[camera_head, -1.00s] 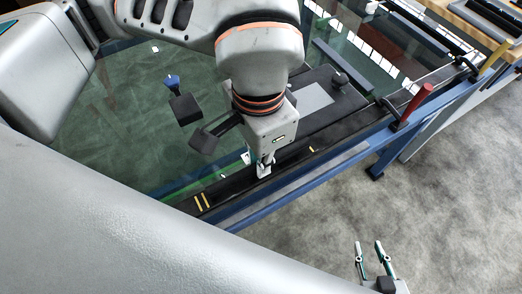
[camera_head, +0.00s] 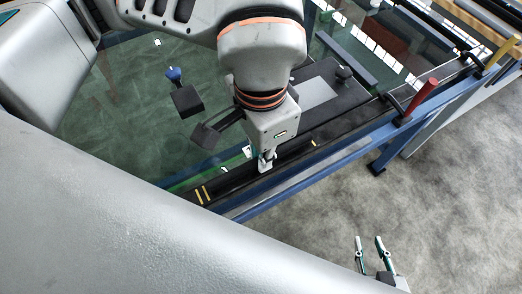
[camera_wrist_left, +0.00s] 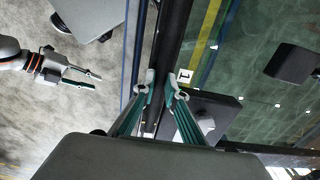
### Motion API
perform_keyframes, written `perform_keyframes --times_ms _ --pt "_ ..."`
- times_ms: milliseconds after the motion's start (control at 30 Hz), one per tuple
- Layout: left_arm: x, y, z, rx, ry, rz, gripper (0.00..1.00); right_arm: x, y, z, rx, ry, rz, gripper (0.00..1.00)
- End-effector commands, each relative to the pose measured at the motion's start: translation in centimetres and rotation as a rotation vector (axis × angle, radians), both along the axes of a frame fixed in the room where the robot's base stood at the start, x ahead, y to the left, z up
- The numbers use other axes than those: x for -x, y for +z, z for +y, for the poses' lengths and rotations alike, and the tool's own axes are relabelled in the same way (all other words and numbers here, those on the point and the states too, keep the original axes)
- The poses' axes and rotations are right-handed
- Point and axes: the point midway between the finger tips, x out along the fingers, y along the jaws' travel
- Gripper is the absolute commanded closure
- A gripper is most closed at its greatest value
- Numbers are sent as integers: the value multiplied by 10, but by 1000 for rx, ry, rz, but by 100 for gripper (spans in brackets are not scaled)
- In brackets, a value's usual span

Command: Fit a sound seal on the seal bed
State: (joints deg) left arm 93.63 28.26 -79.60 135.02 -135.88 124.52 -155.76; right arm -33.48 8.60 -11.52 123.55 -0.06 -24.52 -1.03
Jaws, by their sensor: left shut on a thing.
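My left gripper (camera_head: 266,163) points down at the black rail (camera_head: 240,184) along the blue frame's near edge, which appears to be the seal bed. In the left wrist view its fingers (camera_wrist_left: 160,92) are close together on a dark strip, apparently a seal, that is hard to tell apart from the black rail (camera_wrist_left: 174,35) behind it. I cannot tell whether the strip touches the rail or how sound it is. A white label marked 1 (camera_wrist_left: 184,76) is beside the fingertips. My right gripper (camera_head: 370,243) is open and empty over the floor; it also shows in the left wrist view (camera_wrist_left: 92,77).
Two black blocks, one with a blue knob (camera_head: 174,74) and one nearer the gripper (camera_head: 206,135), stand over the green glass (camera_head: 120,110). A red handle (camera_head: 422,98) and a yellow handle (camera_head: 502,50) rise along the rail to the right. The grey floor (camera_head: 450,180) is clear.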

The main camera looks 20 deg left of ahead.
Motion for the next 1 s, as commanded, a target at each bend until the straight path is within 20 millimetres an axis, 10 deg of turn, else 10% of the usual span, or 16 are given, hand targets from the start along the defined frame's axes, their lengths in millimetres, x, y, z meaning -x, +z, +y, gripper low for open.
perform_keyframes --times_ms 233,333,767,1000 --pt "0 -1 0 0 0 1 100 0 -1 -1 1 -1 1 71" --pt "0 -1 0 0 0 2 68 0 -1 -1 1 -1 1 71" --pt "-1 5 0 0 0 -2 68 0 -1 -1 4 3 1 71" --pt "-2 44 0 1 0 -7 68 0 0 -1 3 3 0 71"
